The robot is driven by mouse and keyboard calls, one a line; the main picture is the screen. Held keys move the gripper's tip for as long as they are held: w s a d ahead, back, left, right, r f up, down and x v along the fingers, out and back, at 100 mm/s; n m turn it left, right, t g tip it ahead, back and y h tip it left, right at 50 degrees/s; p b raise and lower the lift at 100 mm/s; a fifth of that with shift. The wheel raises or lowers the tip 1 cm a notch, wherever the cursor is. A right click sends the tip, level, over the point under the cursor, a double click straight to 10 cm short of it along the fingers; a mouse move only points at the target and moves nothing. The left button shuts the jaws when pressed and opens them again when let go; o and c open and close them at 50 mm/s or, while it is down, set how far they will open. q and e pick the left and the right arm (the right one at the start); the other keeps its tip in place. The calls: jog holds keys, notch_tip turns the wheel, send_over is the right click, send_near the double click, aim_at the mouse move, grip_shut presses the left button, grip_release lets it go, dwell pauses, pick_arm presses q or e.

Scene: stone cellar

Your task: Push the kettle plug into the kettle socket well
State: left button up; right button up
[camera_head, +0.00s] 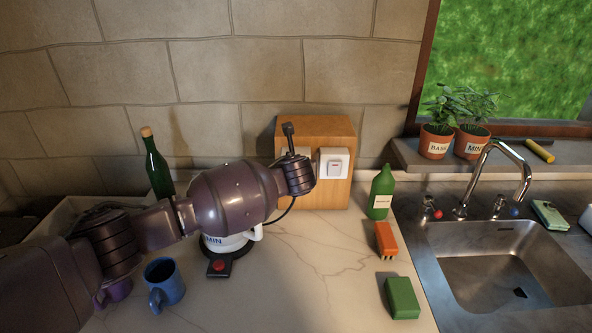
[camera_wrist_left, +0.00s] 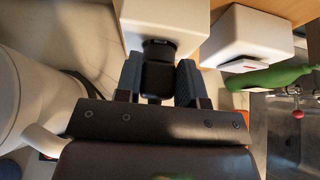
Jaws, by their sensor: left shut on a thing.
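In the left wrist view my left gripper (camera_wrist_left: 160,72) is shut on the black kettle plug (camera_wrist_left: 160,77), one finger on each side. The plug's front end is at the face of the white kettle socket (camera_wrist_left: 178,14) and lines up with it. I cannot tell how deep it sits, as its pins are hidden. In the head view my wrist covers the plug and most of the socket on the wooden block (camera_head: 335,192). The kettle (camera_head: 240,241), marked MIN, stands partly behind my arm, with a black cable (camera_head: 284,213) beside it. My right gripper is not in view.
A white switch (camera_head: 334,164) is right of the socket. A blue mug (camera_head: 164,283) and wine bottle (camera_head: 156,165) are at left. The middle counter is clear.

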pick_arm(q)
jog(key=shift+w, duration=0.6)
jog(key=o, duration=0.4)
jog(key=shift+s, duration=0.45)
dwell(1.0)
jog(key=c, duration=0.5)
jog(key=shift+o, duration=0.2)
jog(key=shift+w+r, duration=0.1)
jog(key=shift+w, duration=0.4)
dwell(0.8)
jog(key=shift+s, duration=0.1)
